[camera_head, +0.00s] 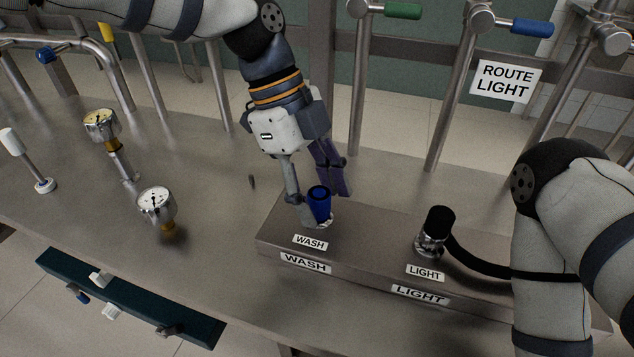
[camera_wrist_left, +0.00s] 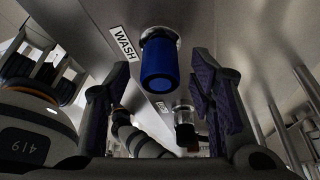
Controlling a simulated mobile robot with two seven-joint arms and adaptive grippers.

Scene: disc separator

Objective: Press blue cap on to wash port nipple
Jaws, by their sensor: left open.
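The blue cap (camera_head: 319,203) sits at the wash port, behind the WASH label, on the metal box (camera_head: 370,235). In the left wrist view the blue cap (camera_wrist_left: 160,66) is on the metal port, with a shiny ring at its base; the nipple itself is hidden. My left gripper (camera_head: 318,199) is around the cap from above. In the left wrist view its purple-padded fingers (camera_wrist_left: 163,85) are apart on both sides of the cap, with gaps. My right arm shows at the right edge; its gripper is out of view.
The light port (camera_head: 434,235) has a black cap and a black hose running right. Two gauges (camera_head: 156,204) stand on the bench at left. Upright pipes with green (camera_head: 402,11) and blue (camera_head: 531,29) handles stand behind. A dark tool strip (camera_head: 125,300) lies at front left.

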